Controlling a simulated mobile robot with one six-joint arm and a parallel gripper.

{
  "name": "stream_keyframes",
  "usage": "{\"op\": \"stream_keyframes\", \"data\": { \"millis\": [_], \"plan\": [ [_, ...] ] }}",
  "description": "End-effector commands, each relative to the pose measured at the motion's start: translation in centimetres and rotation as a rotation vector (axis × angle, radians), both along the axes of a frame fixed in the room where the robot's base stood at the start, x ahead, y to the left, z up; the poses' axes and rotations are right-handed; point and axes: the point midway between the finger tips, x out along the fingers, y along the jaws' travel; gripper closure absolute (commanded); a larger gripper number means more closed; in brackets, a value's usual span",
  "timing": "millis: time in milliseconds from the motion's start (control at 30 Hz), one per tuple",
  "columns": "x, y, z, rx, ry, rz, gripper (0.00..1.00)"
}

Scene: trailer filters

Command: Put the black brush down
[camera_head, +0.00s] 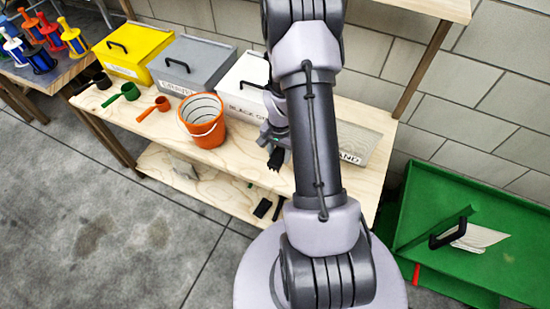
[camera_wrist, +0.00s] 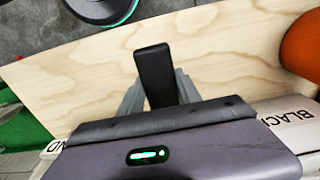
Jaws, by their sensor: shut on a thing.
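My gripper (camera_wrist: 160,95) is shut on the black brush (camera_wrist: 153,70), whose dark block-like end sticks out between the two grey fingers in the wrist view. In the head view, the brush (camera_head: 277,158) shows as a small dark shape just left of my arm, below my gripper (camera_head: 272,140). It is over the front part of the pale wooden bench top (camera_head: 235,148), to the right of the orange bucket (camera_head: 203,120). I cannot tell whether the brush touches the wood. My arm hides part of the bench.
Yellow (camera_head: 133,50), grey (camera_head: 187,65) and white (camera_head: 243,85) lidded boxes line the bench's back. Black, green (camera_head: 128,91) and orange scoops lie at its left. Dark items (camera_head: 262,208) lie on the lower shelf. A green tray (camera_head: 440,230) is at right.

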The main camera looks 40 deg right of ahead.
Motion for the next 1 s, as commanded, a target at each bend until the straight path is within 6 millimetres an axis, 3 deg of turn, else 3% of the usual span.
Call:
{"op": "stream_keyframes", "data": {
  "millis": [100, 333, 667, 700, 800, 1000],
  "plan": [
    [1.9, 0.0, -0.3, -0.001, -0.001, 0.001, 1.0],
    [2.1, 0.0, -3.8, 0.001, 0.002, 0.001, 1.0],
    [2.1, 0.0, -4.1, 0.0, 0.0, 0.001, 1.0],
    [2.1, 0.0, -4.1, 0.0, 0.0, 0.001, 0.56],
    [2.1, 0.0, -4.0, 0.0, 0.0, 0.001, 0.38],
    [2.1, 0.0, -4.0, 0.0, 0.0, 0.001, 0.38]
  ]
}}
